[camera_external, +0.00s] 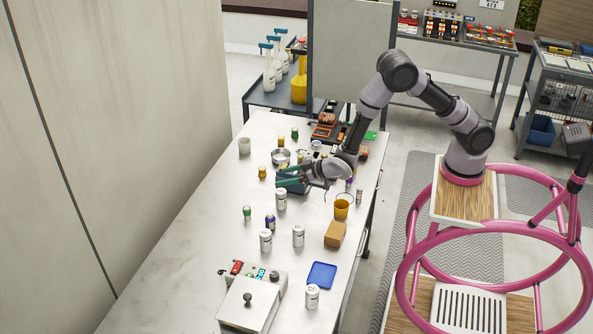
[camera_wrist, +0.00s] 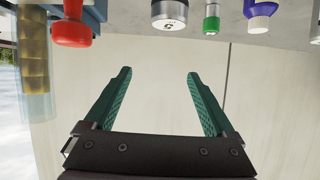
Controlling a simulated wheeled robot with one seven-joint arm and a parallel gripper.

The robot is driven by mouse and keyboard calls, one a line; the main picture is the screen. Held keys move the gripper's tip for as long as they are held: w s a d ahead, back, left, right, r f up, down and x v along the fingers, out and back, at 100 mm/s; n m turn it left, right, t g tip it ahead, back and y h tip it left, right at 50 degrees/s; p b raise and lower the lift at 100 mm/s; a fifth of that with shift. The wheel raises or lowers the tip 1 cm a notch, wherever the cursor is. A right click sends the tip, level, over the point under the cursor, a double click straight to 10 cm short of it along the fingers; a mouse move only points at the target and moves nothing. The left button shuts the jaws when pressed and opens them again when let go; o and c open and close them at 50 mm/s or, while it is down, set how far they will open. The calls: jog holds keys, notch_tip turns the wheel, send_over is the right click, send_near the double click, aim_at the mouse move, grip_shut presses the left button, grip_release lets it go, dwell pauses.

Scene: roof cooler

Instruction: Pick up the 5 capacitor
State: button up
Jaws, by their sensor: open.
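Several white cylinders that look like capacitors stand on the table: one close to my gripper (camera_external: 281,200), two nearer the camera (camera_external: 265,240) and (camera_external: 298,235), and one by the blue tray (camera_external: 312,296). Their labels are too small to read in the external view. In the wrist view a pale cylinder (camera_wrist: 169,11) with a dark band shows at the top edge; its end mark looks like a 5, but I cannot be sure. My gripper (camera_external: 289,181) is open and empty above the table; its green fingers (camera_wrist: 158,74) are apart with nothing between them.
Small green and purple parts lie around. The table's left side is mostly clear.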

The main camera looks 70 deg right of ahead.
jog(key=shift+s+a+f, duration=0.1)
jog(key=shift+a+f, duration=0.1)
jog(key=shift+f, duration=0.4)
jog(key=shift+a+f, duration=0.15)
jog(key=shift+f, duration=0.45)
send_over(286, 207)
jog(key=f, duration=0.6)
jog(key=shift+d+f, duration=0.35)
jog(key=x, duration=0.5)
grip_shut()
